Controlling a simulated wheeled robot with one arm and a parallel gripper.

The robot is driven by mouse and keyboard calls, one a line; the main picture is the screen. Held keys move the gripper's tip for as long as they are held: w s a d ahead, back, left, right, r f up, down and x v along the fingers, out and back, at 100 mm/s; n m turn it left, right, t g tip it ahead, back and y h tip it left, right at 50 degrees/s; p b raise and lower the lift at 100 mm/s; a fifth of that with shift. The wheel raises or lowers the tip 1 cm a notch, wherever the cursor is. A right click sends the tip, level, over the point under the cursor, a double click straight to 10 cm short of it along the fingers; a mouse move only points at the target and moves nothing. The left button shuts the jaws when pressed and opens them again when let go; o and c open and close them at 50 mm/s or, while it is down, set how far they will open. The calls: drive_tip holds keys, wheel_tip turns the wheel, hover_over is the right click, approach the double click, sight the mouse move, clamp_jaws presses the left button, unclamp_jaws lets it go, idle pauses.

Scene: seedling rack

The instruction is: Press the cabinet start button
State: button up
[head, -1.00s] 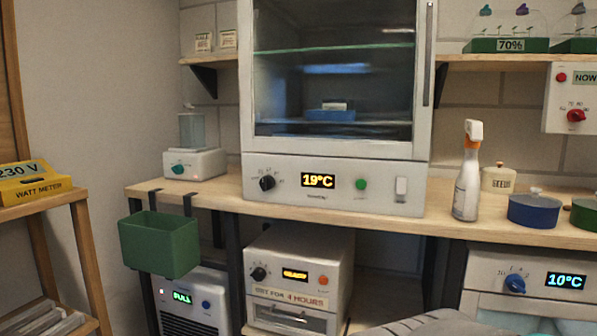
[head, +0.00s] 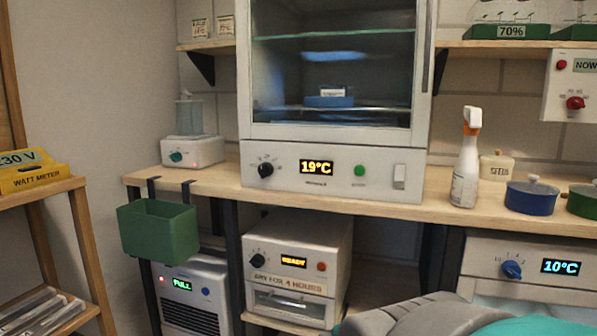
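The cabinet (head: 215,190) stands on the wooden bench, with a glass door that looks shut. Its front panel carries a black knob (head: 265,169), a lit display reading 19°C (head: 317,167), a round green button (head: 359,170) and a pale rocker switch (head: 399,177). The small label under the green button is too small to read. A blue dish (head: 329,101) with a white label sits inside, behind the glass. Part of my arm, grey and teal, shows at the bottom right. My gripper is not in view.
A green bin (head: 158,230) hangs at the bench's left front. The bench strip before the panel is clear.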

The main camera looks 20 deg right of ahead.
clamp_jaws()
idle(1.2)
